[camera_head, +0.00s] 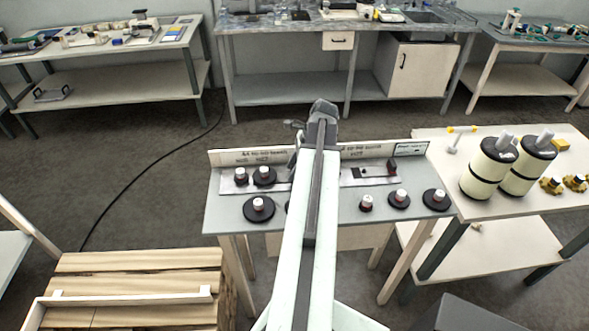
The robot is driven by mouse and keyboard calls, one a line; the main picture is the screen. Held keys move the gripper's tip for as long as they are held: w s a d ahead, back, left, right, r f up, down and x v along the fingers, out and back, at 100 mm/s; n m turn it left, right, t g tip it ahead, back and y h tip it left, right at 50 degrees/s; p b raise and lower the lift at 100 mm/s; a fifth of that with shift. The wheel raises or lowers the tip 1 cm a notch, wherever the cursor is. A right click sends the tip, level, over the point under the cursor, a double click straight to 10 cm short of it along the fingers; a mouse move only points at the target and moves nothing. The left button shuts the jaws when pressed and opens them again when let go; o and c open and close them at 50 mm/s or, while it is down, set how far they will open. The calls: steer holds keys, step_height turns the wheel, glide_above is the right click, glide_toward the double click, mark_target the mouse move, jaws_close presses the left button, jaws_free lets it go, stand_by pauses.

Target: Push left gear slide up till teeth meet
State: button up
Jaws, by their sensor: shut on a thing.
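A grey bench (330,215) with a low back rail holds the gear work. On its left is a pale slide strip (228,187) with a small dark gear (241,176) and a larger dark gear (264,177), both with white-topped hubs. The strip's right end runs behind my arm. My gripper (297,158) is at that end, mostly hidden by my arm. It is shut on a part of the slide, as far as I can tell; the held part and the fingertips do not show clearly. The two gears look very close; I cannot tell whether teeth touch.
A round gear (258,208) lies at the bench's front left; several more stand at the right front. A second strip (370,177) lies right of my arm. A side table (470,205) bears two large rolls (488,168). A wooden pallet (140,268) stands front left.

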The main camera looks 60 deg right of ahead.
steer(key=shift+w+a, duration=0.55)
steer(key=shift+w, duration=0.2)
steer(key=o, duration=1)
steer(key=p+v, duration=0.7)
steer(key=v, duration=0.1)
steer(key=shift+f, duration=0.1)
